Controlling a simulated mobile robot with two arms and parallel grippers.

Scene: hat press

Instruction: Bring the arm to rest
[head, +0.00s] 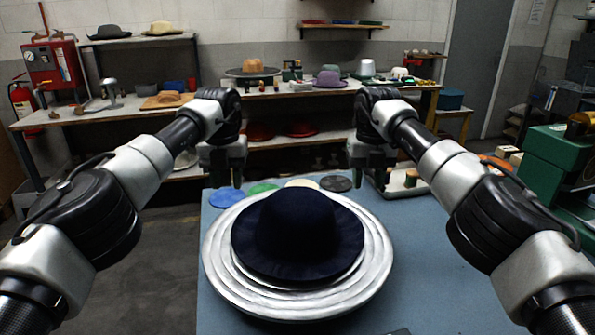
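Both my arms reach forward from the lower corners of the head view and bend down at the wrists. My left gripper (222,180) hangs above the far left edge of the blue table, left of the hat. My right gripper (374,180) hangs at about the same height, beyond and right of the hat. Both are dark, and I cannot make out the gap between their fingers. Neither touches the dark navy hat (298,225), which rests brim down on a round silver stepped plate (225,278).
The blue table (430,285) is clear right of the plate. Coloured discs, blue (226,197), green (262,188), cream and dark (336,183), lie along its far edge. A green machine (550,160) stands at the right. A workbench (130,113) with hats runs behind.

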